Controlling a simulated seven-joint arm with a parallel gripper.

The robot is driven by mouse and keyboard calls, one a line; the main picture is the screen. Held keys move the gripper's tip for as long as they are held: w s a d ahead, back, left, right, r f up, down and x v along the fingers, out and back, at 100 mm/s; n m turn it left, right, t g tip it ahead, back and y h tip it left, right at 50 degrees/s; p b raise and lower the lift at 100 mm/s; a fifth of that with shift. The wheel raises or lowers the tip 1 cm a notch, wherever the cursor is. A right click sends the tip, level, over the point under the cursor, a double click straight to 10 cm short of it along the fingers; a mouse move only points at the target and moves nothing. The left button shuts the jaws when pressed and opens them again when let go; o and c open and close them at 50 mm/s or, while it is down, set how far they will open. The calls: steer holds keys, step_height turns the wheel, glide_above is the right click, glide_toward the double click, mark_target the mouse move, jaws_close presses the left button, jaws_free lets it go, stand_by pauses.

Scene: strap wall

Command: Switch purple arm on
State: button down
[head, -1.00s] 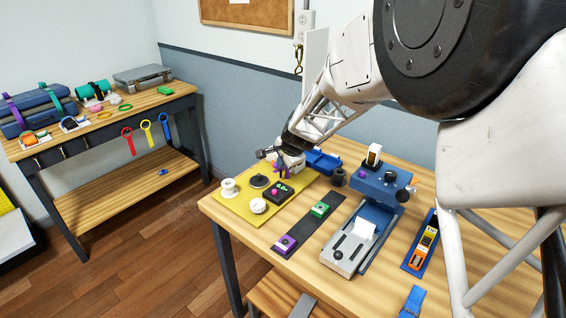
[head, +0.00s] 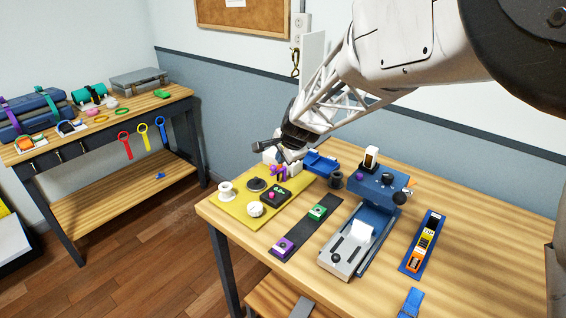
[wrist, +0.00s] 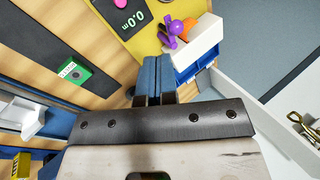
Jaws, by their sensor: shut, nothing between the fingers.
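A small purple arm-like piece (head: 278,171) stands at the back of the yellow board (head: 229,203), in front of a white box (head: 295,164). In the wrist view, the purple piece (wrist: 176,30) shows at the top beside an orange part, against the white box (wrist: 205,34). Its exact setting is too small to read. My gripper (wrist: 151,72) is shut and empty, its fingers apart from the purple piece. In the head view, the dark hand is above and behind the purple piece, and its fingertips are hard to make out.
The yellow board also holds a black meter (head: 274,196) with a pink knob and several round parts. A blue tray (head: 321,164) lies beside the white box. A black strip (head: 303,228) bears a purple block (head: 283,247) and a green block (head: 318,212). A blue-grey machine (head: 378,190) stands to the right.

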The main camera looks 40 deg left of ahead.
steer(key=shift+s+d+r, duration=0.25)
steer(key=shift+r, duration=0.35)
steer(key=shift+s+d+r, duration=0.25)
steer(key=shift+r, duration=0.35)
steer(key=shift+s+d+r, duration=0.25)
steer(key=shift+r, duration=0.35)
steer(key=d+r+n+h, duration=0.1)
steer(key=d+r, duration=0.2)
steer(key=d, duration=0.9)
steer(key=d+r+t, duration=0.1)
steer(key=d+r, duration=0.2)
steer(key=d, duration=1)
steer(key=d+r+n+h, duration=0.1)
steer(key=d+r, duration=0.2)
steer(key=d, duration=0.9)
steer(key=s+d+f+h, duration=0.1)
steer(key=s+d+h, duration=0.1)
steer(key=s+d, duration=0.8)
steer(key=s+d+f+h, duration=0.1)
steer(key=s+d+f, duration=0.1)
steer(key=s+d, duration=0.9)
steer(key=d, duration=0.7)
steer(key=shift+s+d+n+h, duration=0.2)
steer(key=shift+d+n+h, duration=0.2)
